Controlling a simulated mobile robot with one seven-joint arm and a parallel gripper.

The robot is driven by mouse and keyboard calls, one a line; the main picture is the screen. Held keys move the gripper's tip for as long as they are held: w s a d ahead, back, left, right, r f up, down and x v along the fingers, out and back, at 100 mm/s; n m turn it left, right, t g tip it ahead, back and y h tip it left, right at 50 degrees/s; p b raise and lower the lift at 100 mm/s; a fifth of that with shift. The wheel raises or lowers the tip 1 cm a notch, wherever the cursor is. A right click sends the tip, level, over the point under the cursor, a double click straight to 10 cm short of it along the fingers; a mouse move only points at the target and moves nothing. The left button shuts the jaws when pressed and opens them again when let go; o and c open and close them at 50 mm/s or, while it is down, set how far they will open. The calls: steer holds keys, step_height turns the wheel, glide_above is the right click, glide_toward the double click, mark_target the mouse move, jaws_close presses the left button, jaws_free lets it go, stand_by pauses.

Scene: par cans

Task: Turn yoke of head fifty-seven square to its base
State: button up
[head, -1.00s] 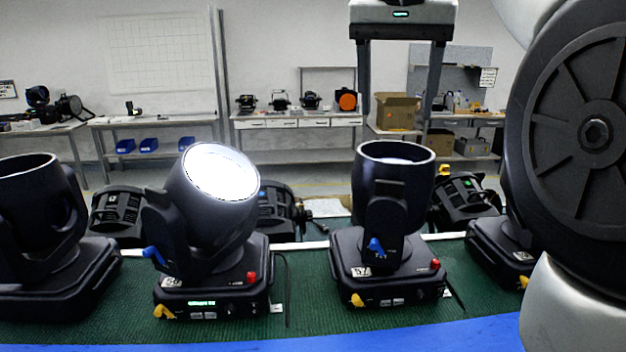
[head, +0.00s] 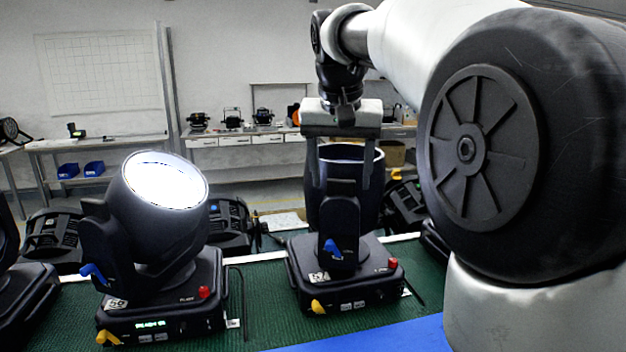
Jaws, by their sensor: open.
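Head fifty-seven (head: 345,215) is a black moving head on a green mat, its round barrel pointing up. Its base (head: 350,288) carries a "57" label, a red knob and a yellow lever. The yoke (head: 337,222) shows one arm toward me, with a blue lever low on it; its exact angle to the base is hard to judge. My gripper (head: 340,182) is open and points down over the head. Its two fingers hang at the left and right of the barrel's upper part. Whether they touch it cannot be told.
A lit head (head: 155,215) labelled 56 stands to the left, its lens tilted up. Further black fixtures (head: 228,225) lie behind. My arm's large joint covers the right side. A blue strip (head: 370,338) runs along the front edge.

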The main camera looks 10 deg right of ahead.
steer(key=shift+w+f, duration=0.1)
steer(key=shift+f, duration=0.2)
steer(key=c, duration=1.5)
steer(key=d+n+p, duration=0.1)
steer(key=d+n, duration=0.1)
steer(key=s+d+n+y, duration=0.1)
steer(key=d, duration=0.1)
steer(key=shift+d+r+n+p, duration=0.15)
steer(key=shift+d+n+p, duration=0.05)
steer(key=shift+n+p, duration=0.2)
steer(key=shift+d+n+y, duration=0.4)
steer(key=o, duration=1.5)
